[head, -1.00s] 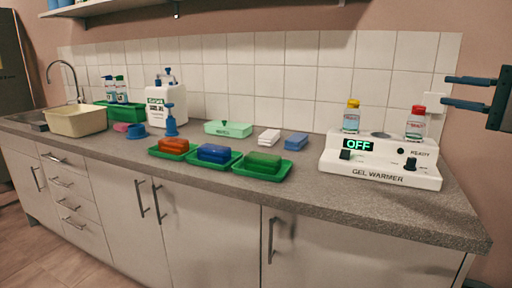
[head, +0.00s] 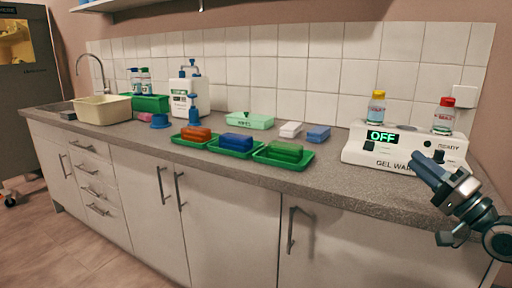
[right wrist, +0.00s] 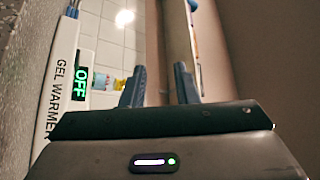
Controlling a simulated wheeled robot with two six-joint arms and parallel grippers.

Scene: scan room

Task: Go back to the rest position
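My right gripper (head: 424,166) is in front of the gel warmer's right side in the head view, above the counter's right end, its dark fingers pointing up and to the left. In the right wrist view its two fingers (right wrist: 159,78) stand apart with nothing between them, so it is open and empty. The white gel warmer (head: 365,160) shows "OFF" and carries a yellow-capped bottle (head: 376,108) and a red-capped bottle (head: 443,117). In the right wrist view the warmer (right wrist: 58,95) is left of the fingers. My left gripper is not in view.
Green trays with red, blue and green blocks (head: 285,151) lie along the grey counter (head: 330,183). A beige basin (head: 90,110), pump bottles and a mint box (head: 250,120) stand further left. A dark cabinet (head: 30,90) is at the far left. The floor before the counter is clear.

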